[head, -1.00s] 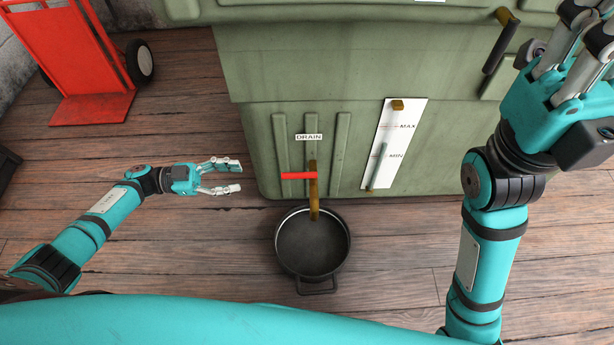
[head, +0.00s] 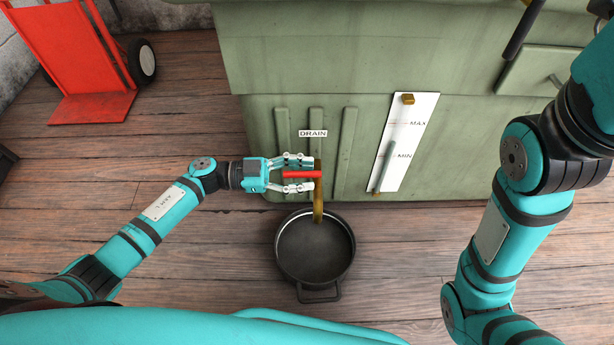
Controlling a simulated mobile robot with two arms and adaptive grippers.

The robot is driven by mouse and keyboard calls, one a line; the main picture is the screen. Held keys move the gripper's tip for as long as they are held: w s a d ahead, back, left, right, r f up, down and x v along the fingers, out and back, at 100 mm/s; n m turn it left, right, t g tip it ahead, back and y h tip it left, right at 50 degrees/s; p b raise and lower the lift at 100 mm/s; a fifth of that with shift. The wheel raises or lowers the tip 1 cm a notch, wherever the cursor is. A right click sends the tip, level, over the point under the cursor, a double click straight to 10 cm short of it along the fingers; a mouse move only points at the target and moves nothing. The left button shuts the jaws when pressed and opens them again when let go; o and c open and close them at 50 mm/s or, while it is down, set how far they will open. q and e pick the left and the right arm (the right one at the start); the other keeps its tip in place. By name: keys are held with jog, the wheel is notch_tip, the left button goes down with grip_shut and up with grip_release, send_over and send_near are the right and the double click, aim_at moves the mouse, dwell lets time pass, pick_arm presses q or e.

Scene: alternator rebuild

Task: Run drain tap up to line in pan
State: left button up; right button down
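The brass drain tap (head: 318,205) sticks out low on the green tank (head: 240,60), under the DRAIN label (head: 312,133). Its red lever (head: 302,174) points left. My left gripper (head: 301,173) is open, with one finger above and one below the red lever; I see gaps between the fingers and the lever. The dark pan (head: 284,250) stands on the floor below the spout. Its inside looks dark and I cannot make out a line or liquid in it. My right gripper is out of view; only its arm shows at the right.
A gauge plate (head: 425,118) with MAX and MIN marks is on the tank right of the tap. A red hand truck (head: 92,107) stands at the back left. The wooden floor (head: 420,235) right of the pan is clear.

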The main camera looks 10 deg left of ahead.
pick_arm(q)
jog(key=shift+w+d, duration=0.15)
jog(key=shift+d, duration=0.4)
grip_shut()
